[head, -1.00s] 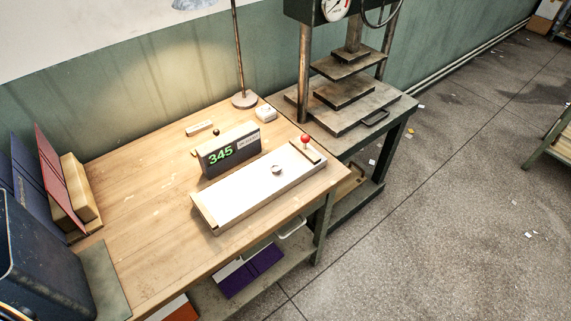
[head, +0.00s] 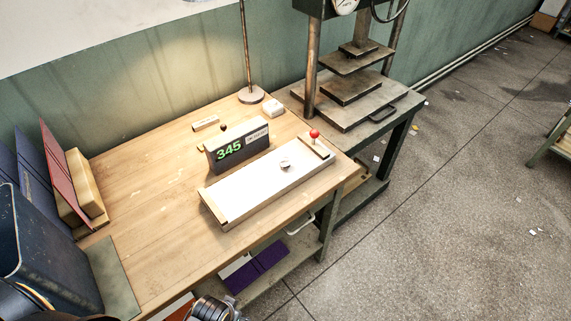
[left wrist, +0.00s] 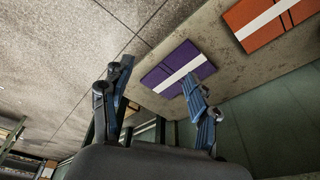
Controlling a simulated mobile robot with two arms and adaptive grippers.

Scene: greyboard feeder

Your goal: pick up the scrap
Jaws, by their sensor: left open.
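Small pale scraps lie on the grey floor in the head view: one scrap (head: 376,158) beside the press stand, another scrap (head: 533,232) farther right. I cannot tell which one the task means, and none shows clearly in the left wrist view. My left gripper (left wrist: 156,72) is open and empty in the left wrist view. Its fingers appear in front of a purple folder with a white band (left wrist: 178,68). Whether they touch it I cannot tell. In the head view, parts of my own arm show at the bottom edge. My right gripper is not in view.
A wooden workbench (head: 150,210) carries a scale reading 345 (head: 236,148) and a white board with a red knob (head: 250,192). A press (head: 350,85) stands behind right. An orange folder (left wrist: 275,20) lies on the lower shelf. The floor at right is mostly free.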

